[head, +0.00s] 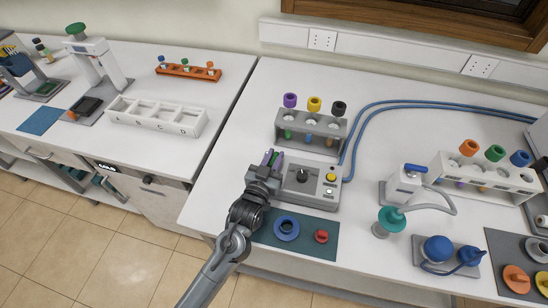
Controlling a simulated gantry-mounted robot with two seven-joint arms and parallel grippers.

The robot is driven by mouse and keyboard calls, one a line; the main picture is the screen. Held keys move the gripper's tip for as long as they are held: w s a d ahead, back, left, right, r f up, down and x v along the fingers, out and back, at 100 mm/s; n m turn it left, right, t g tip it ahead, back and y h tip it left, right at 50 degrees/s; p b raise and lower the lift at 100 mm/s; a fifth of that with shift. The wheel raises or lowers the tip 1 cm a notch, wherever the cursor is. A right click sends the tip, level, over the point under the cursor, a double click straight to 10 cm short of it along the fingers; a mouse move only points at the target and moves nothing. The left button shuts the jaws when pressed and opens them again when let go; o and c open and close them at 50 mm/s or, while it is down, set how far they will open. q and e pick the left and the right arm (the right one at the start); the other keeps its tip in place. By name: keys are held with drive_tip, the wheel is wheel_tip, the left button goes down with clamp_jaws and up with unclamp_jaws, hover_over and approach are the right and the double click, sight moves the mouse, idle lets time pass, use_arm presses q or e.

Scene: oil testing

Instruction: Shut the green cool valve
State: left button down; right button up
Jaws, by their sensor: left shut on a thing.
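My left gripper (272,160) reaches in from below and is shut on a small green piece at the left end of a grey control box. The green piece sits between the purple-tinted fingers and is mostly hidden, so I cannot tell its full shape or confirm that it is the green cool valve. The control box (312,204) has a black dial (302,176), a yellow button (331,178) and a small red mark. A teal-green round knob (391,219) stands apart, farther right, beside a white hosed device. My right gripper is not in view.
A rack (338,128) with purple, yellow and black caps stands behind the box, with blue hoses (375,116) running right. A teal mat (262,235) with a blue ring (286,228) and red cap (321,237) lies in front. The bench left of the box is clear.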

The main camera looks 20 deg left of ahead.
use_arm(q)
drive_tip(key=m+h, duration=0.2)
drive_tip(key=h, duration=0.1)
drive_tip(key=m+g+h, duration=0.1)
drive_tip(key=m+h, duration=0.1)
drive_tip(key=h, duration=0.1)
drive_tip(key=shift+a+h, duration=0.15)
drive_tip(key=shift+h, duration=0.25)
drive_tip(key=shift+w+f+m+g+h, duration=0.1)
drive_tip(key=shift+m+g+h, duration=0.7)
drive_tip(key=shift+m+h, duration=0.35)
drive_tip(key=shift+m+g+h+b, duration=0.8)
drive_tip(key=shift+m+h, duration=0.15)
drive_tip(key=shift+h, duration=0.3)
drive_tip(key=m+g+h+b, duration=0.2)
drive_tip(key=g+b, duration=0.1)
drive_tip(key=b, duration=0.2)
drive_tip(key=m+g+h+b, duration=0.2)
drive_tip(key=m+g+b, duration=0.1)
drive_tip(key=g+b, duration=0.1)
drive_tip(key=m+g+h+b, duration=0.2)
drive_tip(key=g+b, duration=0.1)
drive_tip(key=b, duration=0.2)
drive_tip(key=shift+f+m+g+b, duration=0.1)
drive_tip(key=shift+m+g+b, duration=0.2)
drive_tip(key=shift+m+b, duration=0.1)
drive_tip(key=shift+m+g+b, duration=0.3)
drive_tip(key=shift+g+b, duration=0.2)
drive_tip(key=shift+b, duration=0.2)
drive_tip(key=shift+r, duration=0.25)
